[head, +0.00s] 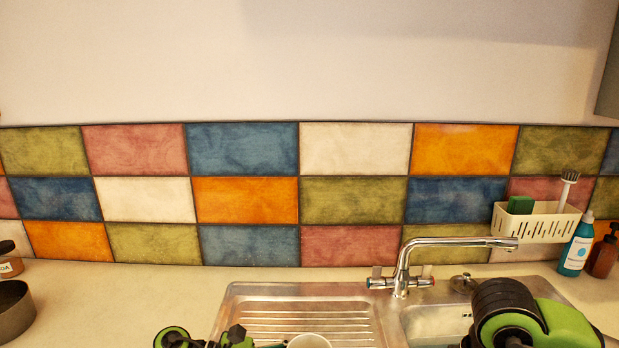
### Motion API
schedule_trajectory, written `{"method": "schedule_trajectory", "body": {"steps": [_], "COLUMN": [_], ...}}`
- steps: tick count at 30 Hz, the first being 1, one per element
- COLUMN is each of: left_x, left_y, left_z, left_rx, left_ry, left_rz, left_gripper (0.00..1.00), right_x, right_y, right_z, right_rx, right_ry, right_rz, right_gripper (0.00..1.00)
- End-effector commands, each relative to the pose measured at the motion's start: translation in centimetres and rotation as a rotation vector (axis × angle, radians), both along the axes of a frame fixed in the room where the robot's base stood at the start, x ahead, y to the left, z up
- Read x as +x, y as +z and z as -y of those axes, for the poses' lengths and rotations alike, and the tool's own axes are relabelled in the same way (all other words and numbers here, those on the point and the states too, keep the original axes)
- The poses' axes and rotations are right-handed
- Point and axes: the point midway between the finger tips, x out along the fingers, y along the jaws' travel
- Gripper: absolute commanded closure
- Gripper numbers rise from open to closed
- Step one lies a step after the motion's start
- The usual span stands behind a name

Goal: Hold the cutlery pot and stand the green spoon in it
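A white round rim (309,342), possibly that of the cutlery pot, shows at the bottom edge in front of the sink's drainboard; the rest of it is cut off. Green and black parts of my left arm and gripper (237,338) show just left of this rim. The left fingertips are too cut off to tell whether they are open, shut or touching the rim. My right arm shows large at the lower right, in front of the sink bowl, and its fingers are out of the picture. I see no green spoon in this view.
A steel sink with a ribbed drainboard (300,317) and a chrome tap (402,272) fills the middle. A cream caddy (537,226) with sponge and brush, a teal bottle (576,250) and a brown bottle (603,255) stand right. A metal ring-shaped vessel (14,312) stands left.

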Motion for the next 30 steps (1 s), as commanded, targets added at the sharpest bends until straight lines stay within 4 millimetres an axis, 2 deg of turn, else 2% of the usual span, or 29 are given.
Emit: {"method": "schedule_trajectory", "body": {"steps": [11, 15, 30], "left_x": [0.01, 0.01, 0.0], "left_y": [-0.1, -0.11, -0.12], "left_z": [0.39, 0.38, 0.36], "left_rx": [0.0, 0.0, 0.0], "left_ry": [0.0, 0.0, 0.0], "left_rz": [0.0, 0.0, 0.0], "left_gripper": [0.25, 0.59, 0.59], "right_x": [0.0, 0.0, 0.0], "right_y": [0.0, 0.0, 0.0], "right_z": [0.0, 0.0, 0.0], "right_rx": [0.0, 0.0, 0.0], "right_ry": [0.0, 0.0, 0.0], "right_rz": [0.0, 0.0, 0.0], "right_gripper": [1.0, 1.0, 1.0]}}
